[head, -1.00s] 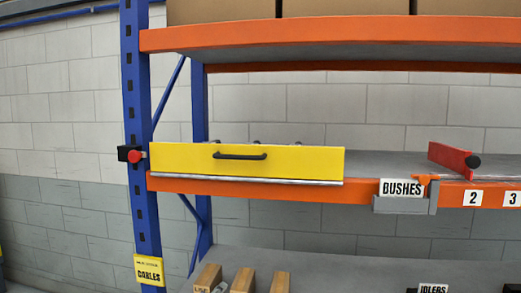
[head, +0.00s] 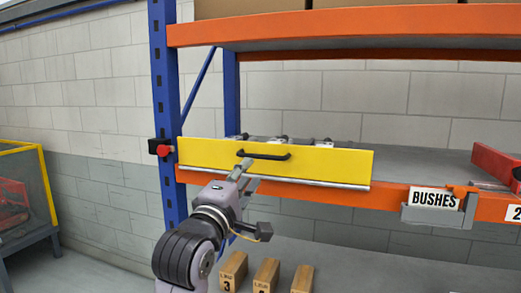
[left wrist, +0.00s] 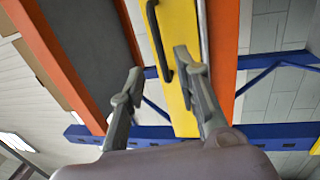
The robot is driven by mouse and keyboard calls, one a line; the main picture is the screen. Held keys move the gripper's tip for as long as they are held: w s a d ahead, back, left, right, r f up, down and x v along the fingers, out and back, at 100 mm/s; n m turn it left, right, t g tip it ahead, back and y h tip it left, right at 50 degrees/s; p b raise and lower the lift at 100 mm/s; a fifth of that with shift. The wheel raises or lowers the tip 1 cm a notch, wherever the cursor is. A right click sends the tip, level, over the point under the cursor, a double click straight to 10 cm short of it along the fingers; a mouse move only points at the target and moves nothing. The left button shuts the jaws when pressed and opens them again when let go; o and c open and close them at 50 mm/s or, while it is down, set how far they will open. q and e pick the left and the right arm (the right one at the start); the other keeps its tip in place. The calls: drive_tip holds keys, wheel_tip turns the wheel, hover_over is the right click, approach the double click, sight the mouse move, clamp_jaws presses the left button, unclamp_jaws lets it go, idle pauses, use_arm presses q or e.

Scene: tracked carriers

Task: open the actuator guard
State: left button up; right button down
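The actuator guard (head: 330,164) is a long yellow panel with a black handle (head: 263,156) along its upper middle. It stands upright at the shelf's front edge, with a silver strip (head: 275,178) below it. My left gripper (head: 249,172) is in front of the panel, just below the handle in the head view. In the left wrist view its two fingers (left wrist: 158,62) are spread, with the guard (left wrist: 178,95) and handle (left wrist: 158,38) beyond them. Nothing is between the fingers, and they appear apart from the handle. My right gripper is not in view.
A red button (head: 163,150) sits on the blue upright left of the guard. Wooden blocks (head: 267,274) stand on the lower shelf. A yellow-framed cage (head: 45,190) stands at far left.

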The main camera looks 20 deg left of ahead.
sight(259, 158)
use_arm(q)
drive_tip(key=w+p, duration=0.1)
drive_tip(key=w, duration=0.1)
drive_tip(key=w+r+p, duration=0.1)
drive_tip(key=w, duration=0.2)
drive_tip(key=w+p, duration=0.1)
drive_tip(key=w, duration=0.1)
drive_tip(key=shift+w+r, duration=0.35)
drive_tip(key=shift+r, duration=0.05)
drive_tip(key=shift+w+d, duration=0.15)
drive_tip(key=shift+w, duration=0.55)
clamp_jaws()
